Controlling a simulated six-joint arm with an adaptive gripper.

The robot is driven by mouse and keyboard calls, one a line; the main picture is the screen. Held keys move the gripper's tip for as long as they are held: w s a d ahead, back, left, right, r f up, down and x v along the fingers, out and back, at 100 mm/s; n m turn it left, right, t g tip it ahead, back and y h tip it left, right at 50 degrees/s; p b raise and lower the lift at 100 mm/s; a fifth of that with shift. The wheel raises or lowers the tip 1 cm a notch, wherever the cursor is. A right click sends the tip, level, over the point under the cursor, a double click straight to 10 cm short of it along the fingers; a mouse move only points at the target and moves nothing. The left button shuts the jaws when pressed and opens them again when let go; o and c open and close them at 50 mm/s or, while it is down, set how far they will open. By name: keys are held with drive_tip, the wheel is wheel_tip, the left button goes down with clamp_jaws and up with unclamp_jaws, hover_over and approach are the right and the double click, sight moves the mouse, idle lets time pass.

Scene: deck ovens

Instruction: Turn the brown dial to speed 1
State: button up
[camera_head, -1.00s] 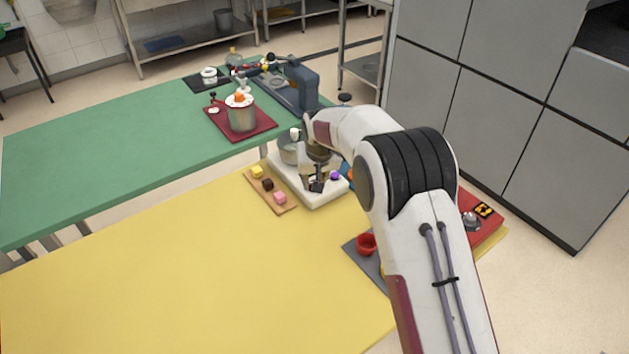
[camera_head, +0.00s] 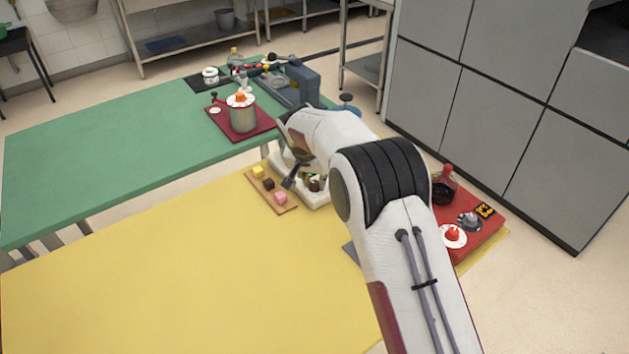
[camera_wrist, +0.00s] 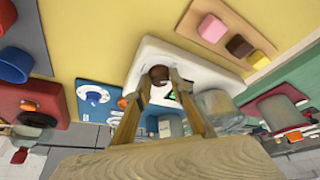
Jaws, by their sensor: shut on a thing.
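The brown dial (camera_wrist: 158,73) sits on the white machine base (camera_wrist: 146,58), between my fingertips in the wrist view. My gripper (camera_wrist: 160,82) is shut on it, with one light brown finger on each side. A small green mark shows on the base just below the dial; I cannot read any speed marks. In the head view the white base (camera_head: 318,201) stands at the far edge of the yellow table, largely hidden by my arm. My gripper is mostly hidden there too.
A wooden board (camera_head: 270,190) with yellow, brown and pink blocks lies just left of the base. A metal bowl (camera_wrist: 216,105) stands close to my right finger in the wrist view. A blue panel with a dial (camera_wrist: 93,98) and red unit (camera_wrist: 30,103) lie left.

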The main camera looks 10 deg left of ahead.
drive_tip(key=shift+m+h, duration=0.3)
drive_tip(key=shift+m, duration=0.6)
drive_tip(key=o, duration=1.1)
drive_tip(key=shift+v, duration=2.65)
drive_tip(key=s+a, duration=0.3)
drive_tip(key=s, duration=0.8)
drive_tip(key=shift+a+f, duration=0.2)
drive_tip(key=shift+a, duration=0.2)
drive_tip(key=shift+s, duration=0.1)
